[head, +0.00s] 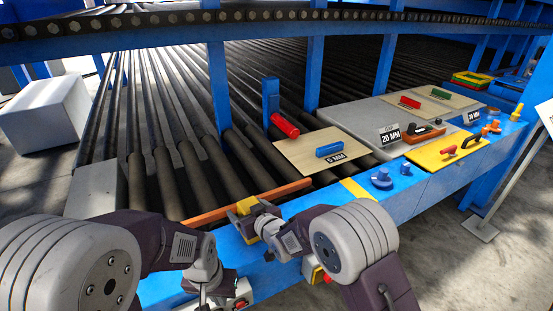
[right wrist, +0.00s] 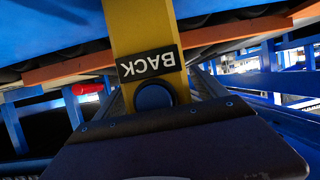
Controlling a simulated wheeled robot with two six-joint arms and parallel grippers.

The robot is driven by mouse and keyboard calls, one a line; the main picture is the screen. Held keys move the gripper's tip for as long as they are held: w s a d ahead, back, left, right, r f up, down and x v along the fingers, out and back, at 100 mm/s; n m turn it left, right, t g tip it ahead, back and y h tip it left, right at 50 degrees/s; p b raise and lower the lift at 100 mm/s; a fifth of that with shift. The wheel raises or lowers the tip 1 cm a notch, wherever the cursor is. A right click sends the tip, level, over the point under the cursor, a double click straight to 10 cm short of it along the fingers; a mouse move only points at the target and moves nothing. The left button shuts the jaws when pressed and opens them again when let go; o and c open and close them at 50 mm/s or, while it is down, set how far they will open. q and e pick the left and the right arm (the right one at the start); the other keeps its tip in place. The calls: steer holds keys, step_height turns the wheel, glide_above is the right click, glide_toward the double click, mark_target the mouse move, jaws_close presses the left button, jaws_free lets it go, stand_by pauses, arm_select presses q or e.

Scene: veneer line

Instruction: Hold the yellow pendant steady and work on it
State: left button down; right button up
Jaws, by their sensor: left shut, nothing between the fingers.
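The yellow pendant (head: 246,206) is at the blue front rail, by the end of my right arm. In the right wrist view the pendant (right wrist: 143,30) is close up, with an upside-down black "BACK" label (right wrist: 150,64) and a round blue button (right wrist: 153,97) beside it. My right gripper (head: 262,218) is right at the pendant in the head view.
An orange strip (head: 215,208) runs along the roller bed (head: 170,140) behind the pendant. A wood sheet (head: 300,153) with a blue handle lies right of it. Blue knobs (head: 381,179) and a yellow board (head: 432,158) with tools sit farther right on the rail. A red button (head: 240,304) shows beside my left gripper.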

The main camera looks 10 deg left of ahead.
steer(key=v, duration=1.2)
steer(key=shift+r, duration=0.1)
